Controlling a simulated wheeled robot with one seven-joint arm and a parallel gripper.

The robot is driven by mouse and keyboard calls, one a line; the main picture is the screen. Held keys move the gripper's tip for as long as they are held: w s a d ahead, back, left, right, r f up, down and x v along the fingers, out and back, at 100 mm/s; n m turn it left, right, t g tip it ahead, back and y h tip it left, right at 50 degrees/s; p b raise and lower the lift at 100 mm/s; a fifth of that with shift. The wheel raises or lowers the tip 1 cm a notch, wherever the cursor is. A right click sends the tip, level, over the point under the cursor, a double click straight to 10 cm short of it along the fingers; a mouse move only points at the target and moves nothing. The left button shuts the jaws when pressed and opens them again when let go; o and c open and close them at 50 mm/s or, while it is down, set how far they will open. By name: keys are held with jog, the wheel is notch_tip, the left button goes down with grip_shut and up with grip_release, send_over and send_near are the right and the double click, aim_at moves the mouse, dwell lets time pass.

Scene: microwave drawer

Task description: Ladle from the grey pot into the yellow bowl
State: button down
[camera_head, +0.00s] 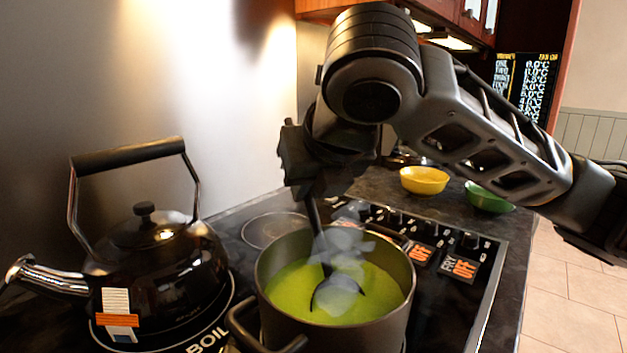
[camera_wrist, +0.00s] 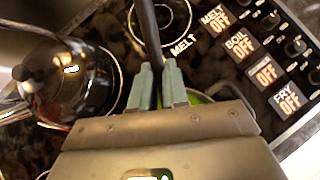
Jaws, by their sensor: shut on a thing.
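The grey pot (camera_head: 388,326) stands on the stove and holds green soup (camera_head: 290,288), with pale steam above it. A dark ladle (camera_head: 337,299) stands in the pot, its bowl at the soup's surface and its handle rising to my gripper. My gripper (camera_wrist: 157,88) is shut on the ladle's handle (camera_wrist: 147,35) in the wrist view; in the head view its fingers are dark and hard to make out above the pot. The yellow bowl (camera_head: 424,180) sits on the counter behind the stove, right of my gripper. The ladle's bowl is hidden in the wrist view.
A black kettle (camera_head: 155,265) stands on the burner left of the pot. A green bowl (camera_head: 489,197) sits right of the yellow bowl, partly behind my arm. Control knobs and lit panels (camera_head: 463,266) line the stove's right side. An empty burner (camera_head: 272,230) lies behind the pot.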

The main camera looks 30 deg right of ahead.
jog(key=shift+w+r+g+p, duration=0.3)
jog(key=shift+r+p, duration=0.35)
jog(key=shift+p, duration=0.3)
jog(key=shift+w+r+g+p, duration=0.35)
jog(key=shift+r+p, duration=0.25)
jog(key=shift+p, duration=0.5)
jog(key=shift+w+d+r+g+p, duration=0.1)
jog(key=shift+w+r+g+p, duration=0.2)
jog(key=shift+p, duration=0.4)
jog(key=shift+w+r+g+p, duration=0.1)
jog(key=shift+r+g+p, duration=0.1)
jog(key=shift+r+p, duration=0.4)
jog(key=shift+w+d+r+g+p, duration=0.15)
jog(key=shift+r+g+p, duration=0.1)
jog(key=shift+p, duration=0.55)
jog(key=shift+w+f+g+y+p, duration=0.35)
jog(key=shift+w+g+p, duration=0.2)
jog(key=shift+g+p, duration=0.55)
jog(key=shift+p, duration=0.4)
jog(key=shift+w+f+g+p, duration=0.2)
jog(key=shift+w+g+p, duration=0.25)
jog(key=shift+p, duration=0.3)
jog(key=shift+w+g+y+p, duration=0.35)
jog(key=shift+g+p, duration=0.7)
jog(key=shift+p, duration=0.8)
jog(key=shift+w+f+g+p, duration=0.1)
jog(key=shift+w+g+p, duration=0.2)
jog(key=shift+p, duration=0.15)
